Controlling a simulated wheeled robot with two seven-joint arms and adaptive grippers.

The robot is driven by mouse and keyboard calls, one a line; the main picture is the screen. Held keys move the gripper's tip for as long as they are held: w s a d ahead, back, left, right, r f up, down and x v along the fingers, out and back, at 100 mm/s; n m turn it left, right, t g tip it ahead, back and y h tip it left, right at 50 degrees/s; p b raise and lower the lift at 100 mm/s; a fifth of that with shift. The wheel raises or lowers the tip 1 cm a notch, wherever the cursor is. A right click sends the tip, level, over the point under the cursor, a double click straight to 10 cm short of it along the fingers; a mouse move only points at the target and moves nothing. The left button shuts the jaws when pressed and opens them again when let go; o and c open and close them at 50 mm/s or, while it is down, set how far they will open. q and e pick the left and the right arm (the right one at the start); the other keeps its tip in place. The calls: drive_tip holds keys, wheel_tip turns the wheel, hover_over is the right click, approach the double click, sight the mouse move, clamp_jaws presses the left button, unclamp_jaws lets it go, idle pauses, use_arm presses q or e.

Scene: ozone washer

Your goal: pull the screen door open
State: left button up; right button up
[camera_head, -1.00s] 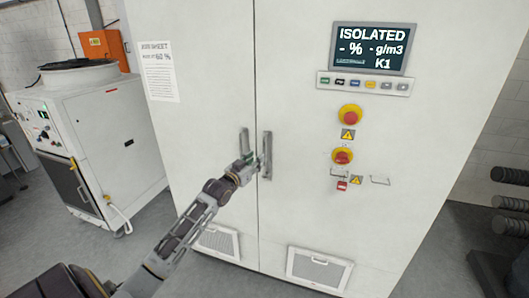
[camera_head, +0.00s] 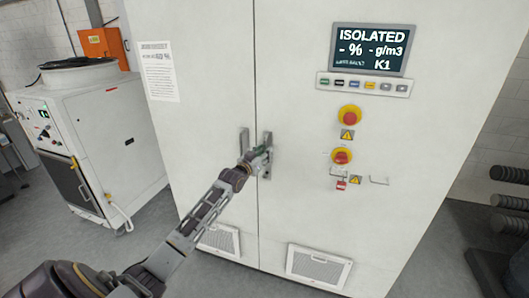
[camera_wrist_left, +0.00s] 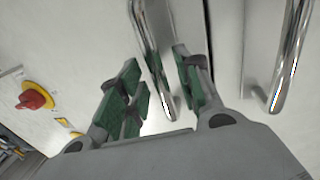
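The screen door (camera_head: 350,220) is the white right-hand cabinet door with the display (camera_head: 370,48); it looks closed, flush with the left door (camera_head: 200,130). Its metal bar handle (camera_head: 267,139) stands beside the door seam. My left gripper (camera_head: 261,159) is at this handle. In the left wrist view the green-padded fingers (camera_wrist_left: 160,82) are apart, with the screen door's handle (camera_wrist_left: 148,45) between them. I see a gap on at least one side, so they are not clamped. The left door's handle (camera_wrist_left: 291,60) is to the right of the fingers there. My right gripper is not in view.
A white machine (camera_head: 110,140) stands left. Dark rack bars (camera_head: 510,202) are at the right. Grey floor is open in front.

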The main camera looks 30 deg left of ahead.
use_arm(q)
drive_tip(key=shift+w, duration=0.35)
clamp_jaws()
idle(0.3)
